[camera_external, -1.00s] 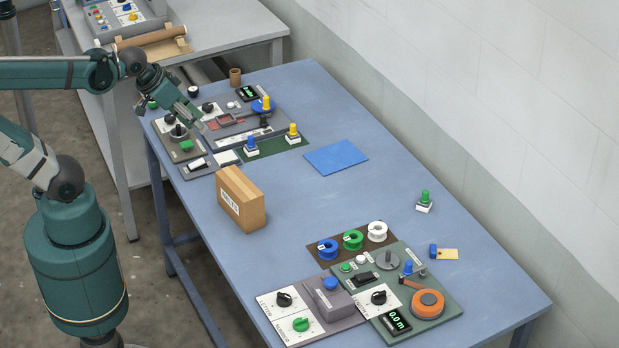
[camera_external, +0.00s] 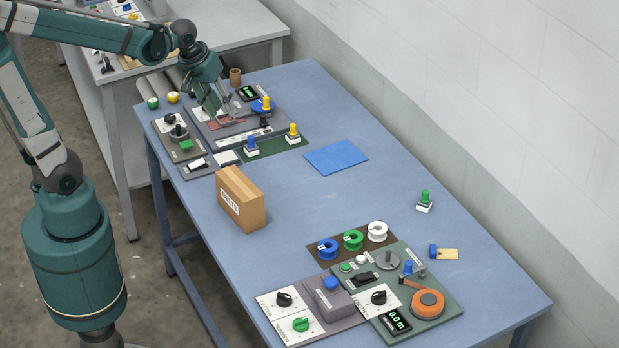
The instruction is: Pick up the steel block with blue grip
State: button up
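The steel block with blue grip (camera_external: 251,147) stands upright at the left end of a dark green mat (camera_external: 272,148), in front of the press panel. A similar block with a yellow grip (camera_external: 292,135) stands at the mat's right end. My gripper (camera_external: 224,114) points down over the reddish plates of the grey press panel (camera_external: 278,127), behind and left of the blue-grip block and apart from it. Its fingers are small and blend with the panel, so I cannot tell their opening. Nothing is visibly held.
A cardboard box (camera_external: 240,200) stands in front of the mat. A blue sheet (camera_external: 336,157) lies to the right. A green-grip block (camera_external: 424,201) stands near the right edge. Another panel (camera_external: 440,300) fills the front. The table's middle is clear.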

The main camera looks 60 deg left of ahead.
jog(key=w+a+f+n+g+p, duration=0.2)
jog(key=w+a+f+n, duration=0.3)
jog(key=w, duration=0.2)
jog(key=n+g+p, duration=0.2)
jog(key=n, duration=0.3)
send_over(251, 137)
jog(key=f, duration=0.9)
jog(key=shift+s+d, duration=0.15)
jog(key=shift+s, duration=0.2)
jog(key=shift+w+a+f+n, duration=0.15)
jog(key=shift+a+f+n, duration=0.15)
jog(key=shift+f, duration=0.2)
jog(key=shift+f, duration=0.1)
jog(key=shift+f, duration=1.2)
jog(key=shift+w+f, duration=0.2)
jog(key=shift+f, duration=2.4)
